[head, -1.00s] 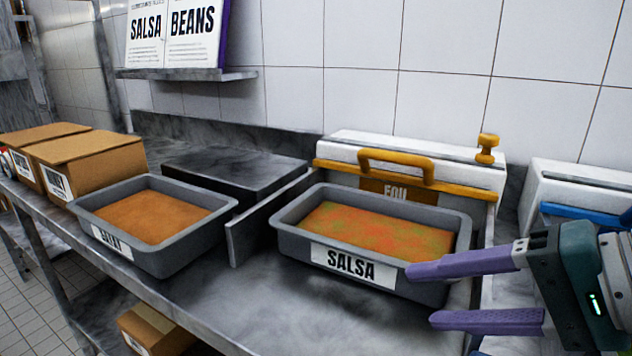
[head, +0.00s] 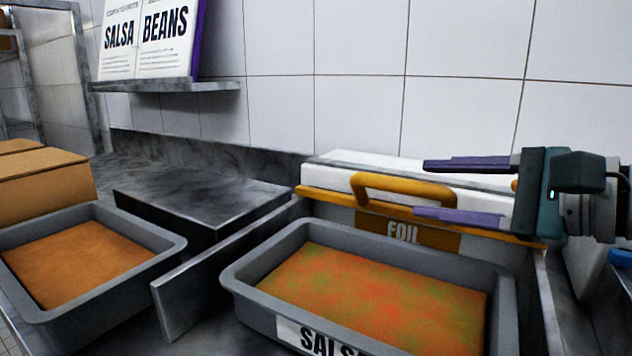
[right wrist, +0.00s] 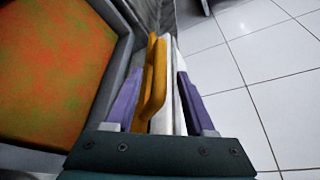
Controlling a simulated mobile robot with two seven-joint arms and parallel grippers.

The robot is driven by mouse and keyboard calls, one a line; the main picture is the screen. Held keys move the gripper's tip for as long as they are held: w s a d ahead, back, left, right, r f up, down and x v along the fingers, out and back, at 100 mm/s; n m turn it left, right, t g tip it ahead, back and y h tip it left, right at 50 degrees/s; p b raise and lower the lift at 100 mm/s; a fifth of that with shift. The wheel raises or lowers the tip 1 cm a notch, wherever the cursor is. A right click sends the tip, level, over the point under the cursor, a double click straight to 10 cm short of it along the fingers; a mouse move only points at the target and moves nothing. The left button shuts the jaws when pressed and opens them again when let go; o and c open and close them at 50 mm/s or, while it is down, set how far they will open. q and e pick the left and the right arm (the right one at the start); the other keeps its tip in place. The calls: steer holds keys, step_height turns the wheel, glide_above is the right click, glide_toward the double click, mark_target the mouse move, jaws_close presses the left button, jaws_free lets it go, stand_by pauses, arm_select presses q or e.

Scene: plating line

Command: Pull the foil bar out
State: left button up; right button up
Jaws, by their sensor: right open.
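The foil bar (head: 325,199) is an orange strip with a raised orange handle (head: 385,184), along the front of a white dispenser (head: 335,165) against the wall. A FOIL label (head: 405,231) is below it. My right gripper (head: 444,189) is open at the right of the handle, with its purple fingers pointing left. In the right wrist view, the orange handle (right wrist: 155,82) and part of the white dispenser show between the two spread fingers. I cannot tell if either finger touches the bar. Part of the bar is hidden behind the fingers. My left gripper is not in view.
A grey SALSA tray (head: 240,287) stands in front of the dispenser. A second grey tray (head: 165,249) with orange food and a cardboard box (head: 40,185) are at left. A metal divider plate (head: 185,300) stands between the trays. Wall tiles are behind.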

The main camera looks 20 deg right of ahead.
steer(key=shift+x, duration=2.75)
steer(key=shift+s, duration=0.1)
jaws_close()
